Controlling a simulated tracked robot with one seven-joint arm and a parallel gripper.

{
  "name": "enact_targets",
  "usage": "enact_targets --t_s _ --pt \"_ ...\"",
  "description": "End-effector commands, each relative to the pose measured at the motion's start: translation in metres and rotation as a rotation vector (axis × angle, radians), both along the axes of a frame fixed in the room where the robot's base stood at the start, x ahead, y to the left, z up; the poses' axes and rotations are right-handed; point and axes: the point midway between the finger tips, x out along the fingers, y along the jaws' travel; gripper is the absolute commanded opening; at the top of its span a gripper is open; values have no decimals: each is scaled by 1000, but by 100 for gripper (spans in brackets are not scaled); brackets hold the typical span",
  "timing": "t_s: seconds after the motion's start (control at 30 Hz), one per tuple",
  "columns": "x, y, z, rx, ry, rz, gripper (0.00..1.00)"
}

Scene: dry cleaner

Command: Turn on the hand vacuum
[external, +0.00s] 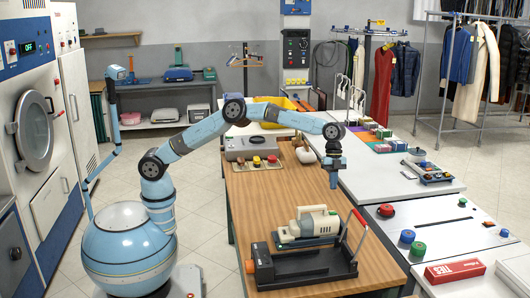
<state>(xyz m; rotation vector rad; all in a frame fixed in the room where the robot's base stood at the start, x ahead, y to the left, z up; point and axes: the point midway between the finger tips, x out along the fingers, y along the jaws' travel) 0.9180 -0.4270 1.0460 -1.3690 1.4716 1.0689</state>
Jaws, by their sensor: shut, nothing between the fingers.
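The hand vacuum (314,224), cream and grey with a handle on top, lies on a dark base on the wooden table, near its front. Its switch is too small to make out. My gripper (333,184) points down above the table, above and behind the vacuum in the picture, apart from it. It is shut and empty.
White counters with red, blue and green knobs (407,236) stand right.

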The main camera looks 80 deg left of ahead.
Motion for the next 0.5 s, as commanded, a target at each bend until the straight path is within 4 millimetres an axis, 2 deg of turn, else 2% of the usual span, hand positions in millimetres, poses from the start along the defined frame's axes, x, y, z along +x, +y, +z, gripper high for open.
enact_targets --t_s 0.33,0.5 --pt "-4 -17 -59 0 2 -1 0" --pt "-6 -15 -81 1 1 1 0"
